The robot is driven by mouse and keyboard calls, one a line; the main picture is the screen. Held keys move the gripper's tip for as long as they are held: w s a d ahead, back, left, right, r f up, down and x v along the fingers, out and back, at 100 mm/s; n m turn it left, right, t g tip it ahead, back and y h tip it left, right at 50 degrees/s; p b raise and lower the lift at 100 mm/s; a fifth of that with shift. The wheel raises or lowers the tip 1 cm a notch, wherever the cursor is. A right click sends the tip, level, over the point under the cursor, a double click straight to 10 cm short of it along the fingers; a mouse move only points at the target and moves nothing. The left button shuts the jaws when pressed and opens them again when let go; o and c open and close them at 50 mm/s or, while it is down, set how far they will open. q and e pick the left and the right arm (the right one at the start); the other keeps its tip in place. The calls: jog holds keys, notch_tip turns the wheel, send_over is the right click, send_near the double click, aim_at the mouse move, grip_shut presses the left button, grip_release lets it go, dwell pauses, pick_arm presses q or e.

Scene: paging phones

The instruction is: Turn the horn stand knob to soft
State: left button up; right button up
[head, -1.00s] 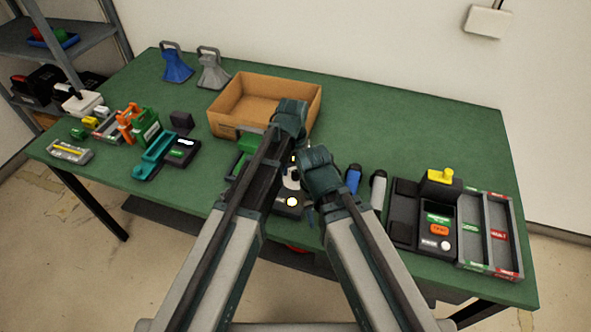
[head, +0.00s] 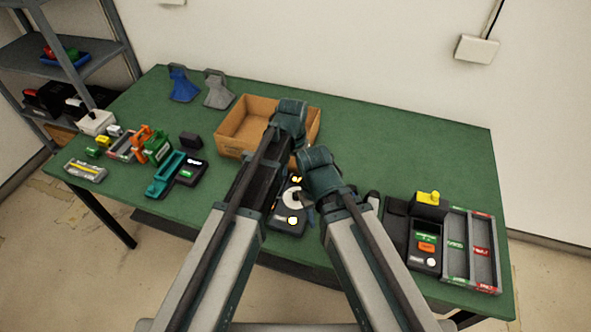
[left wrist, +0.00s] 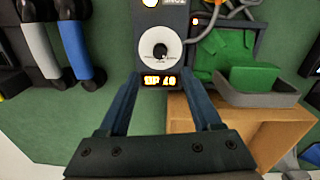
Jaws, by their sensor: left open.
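The horn stand (head: 285,218) is a dark box near the table's front edge, partly hidden by my arms in the head view. It has a white dial, a lit round button and a lit display. In the left wrist view the horn stand knob (left wrist: 160,51) is a small black knob at the centre of the white dial. My left gripper (left wrist: 163,82) is open, its two fingers apart over the lit display end, short of the knob in the picture.
A cardboard box (head: 232,152) stands behind my arms. Blue and grey horns (head: 183,85) stand at the back left. A dark unit with a yellow piece and trays (head: 470,280) lie at the right. The back right of the green table (head: 410,140) is clear.

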pick_arm(q)
notch_tip(320, 180, up, 3)
jog(key=shift+f+p, duration=0.1)
jog(key=shift+p, duration=0.75)
pick_arm(e)
notch_tip(320, 180, up, 3)
jog(key=shift+f, duration=0.1)
pick_arm(q)
jog(key=shift+s, duration=0.1)
